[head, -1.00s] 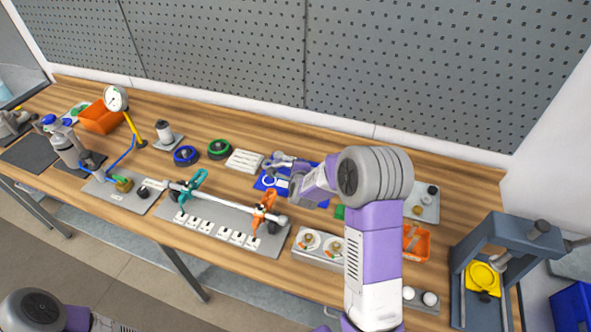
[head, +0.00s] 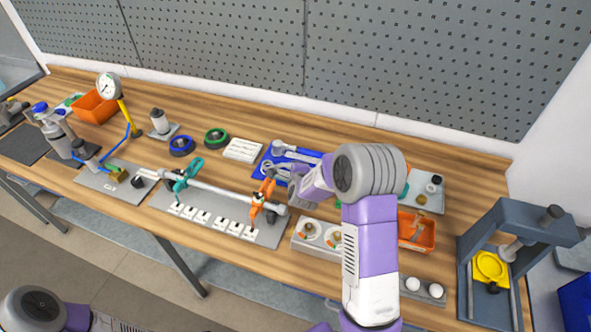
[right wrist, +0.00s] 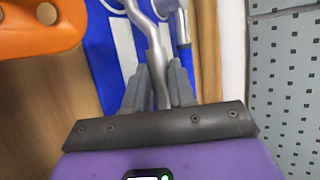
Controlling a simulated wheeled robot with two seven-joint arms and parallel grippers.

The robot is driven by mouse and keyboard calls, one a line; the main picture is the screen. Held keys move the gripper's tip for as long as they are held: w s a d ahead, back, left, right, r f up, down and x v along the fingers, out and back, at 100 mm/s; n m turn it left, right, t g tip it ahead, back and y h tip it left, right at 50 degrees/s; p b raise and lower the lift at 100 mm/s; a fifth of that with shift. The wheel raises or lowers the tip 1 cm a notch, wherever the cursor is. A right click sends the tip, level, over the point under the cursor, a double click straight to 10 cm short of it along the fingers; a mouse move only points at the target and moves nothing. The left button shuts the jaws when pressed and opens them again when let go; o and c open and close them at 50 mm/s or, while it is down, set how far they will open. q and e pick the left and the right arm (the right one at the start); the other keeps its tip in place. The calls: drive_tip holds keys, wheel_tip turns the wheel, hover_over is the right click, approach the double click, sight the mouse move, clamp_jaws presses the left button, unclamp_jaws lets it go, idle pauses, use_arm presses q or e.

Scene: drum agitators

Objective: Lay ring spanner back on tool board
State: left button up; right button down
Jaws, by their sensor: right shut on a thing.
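The blue tool board (head: 263,161) lies on the bench behind the orange clamp, partly covered by my right arm. Silver tools lie on it, with white outlines beside them. My right gripper (head: 268,172) is at the board's front part. In the right wrist view, my right gripper (right wrist: 160,88) is shut on the silver ring spanner (right wrist: 148,32), which runs up from between the fingers over the board (right wrist: 100,50). Whether the spanner touches the board I cannot tell. My left gripper is out of view.
An orange clamp (head: 259,206) on a silver bar (head: 225,194) stands close in front of my right gripper. A white slotted tray (head: 243,150) lies left of the board. An orange bin (head: 424,232) and a grey press (head: 470,260) stand to the right.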

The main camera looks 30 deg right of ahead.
drive_tip(key=shift+s+b, duration=0.1)
drive_tip(key=shift+b, duration=0.3)
idle(0.5)
drive_tip(key=shift+f+b, duration=0.35)
drive_tip(key=shift+b, duration=0.35)
drive_tip(key=c, duration=0.9)
unclamp_jaws()
drive_tip(key=shift+o, duration=0.2)
